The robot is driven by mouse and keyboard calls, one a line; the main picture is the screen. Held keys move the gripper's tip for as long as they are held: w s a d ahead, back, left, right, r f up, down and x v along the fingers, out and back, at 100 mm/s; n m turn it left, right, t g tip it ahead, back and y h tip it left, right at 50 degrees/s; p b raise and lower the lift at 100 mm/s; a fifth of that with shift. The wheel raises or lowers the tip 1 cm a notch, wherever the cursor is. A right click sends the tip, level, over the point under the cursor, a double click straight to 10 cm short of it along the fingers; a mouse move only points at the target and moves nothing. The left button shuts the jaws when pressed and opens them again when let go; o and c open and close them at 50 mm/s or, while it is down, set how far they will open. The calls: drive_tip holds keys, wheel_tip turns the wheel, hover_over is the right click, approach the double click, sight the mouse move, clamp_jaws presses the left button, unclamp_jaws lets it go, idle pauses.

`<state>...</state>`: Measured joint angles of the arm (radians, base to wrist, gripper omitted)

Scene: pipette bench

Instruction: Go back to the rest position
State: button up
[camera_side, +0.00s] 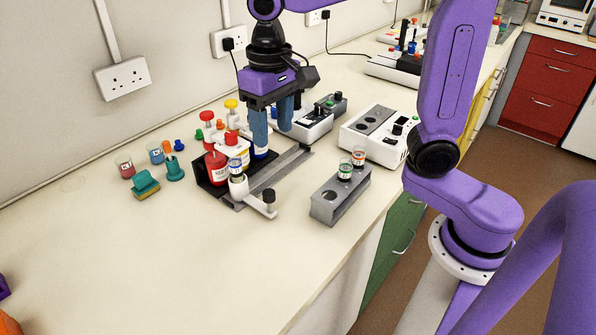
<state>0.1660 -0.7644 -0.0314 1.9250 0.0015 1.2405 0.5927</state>
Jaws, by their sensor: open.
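My gripper (272,138) hangs from my purple arm over the bench, blue fingers pointing down. The fingers are apart, and I see nothing held between them. The left finger overlaps a white and blue bottle (261,152) in the picture; I cannot tell whether they touch. In front of it are a red bottle (216,170) in a black holder and a blue-banded vial (236,167) in a white fixture (240,187) on a grey rail.
A grey rack (336,199) holds a green-banded vial (345,171) and an orange-banded vial (359,157). White devices (375,140) stand behind it. The front-left worktop (170,260) is mostly clear.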

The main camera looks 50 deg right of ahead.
drive_tip(key=s+d+f+n, duration=0.4)
drive_tip(key=s+n, duration=0.2)
drive_tip(key=s, duration=0.4)
drive_tip(key=s+d+f+n, duration=0.4)
drive_tip(key=s+n, duration=0.2)
drive_tip(key=s, duration=0.4)
drive_tip(key=shift+d+f+n, duration=0.15)
drive_tip(key=shift+d+n, duration=0.05)
drive_tip(key=shift+n, duration=0.1)
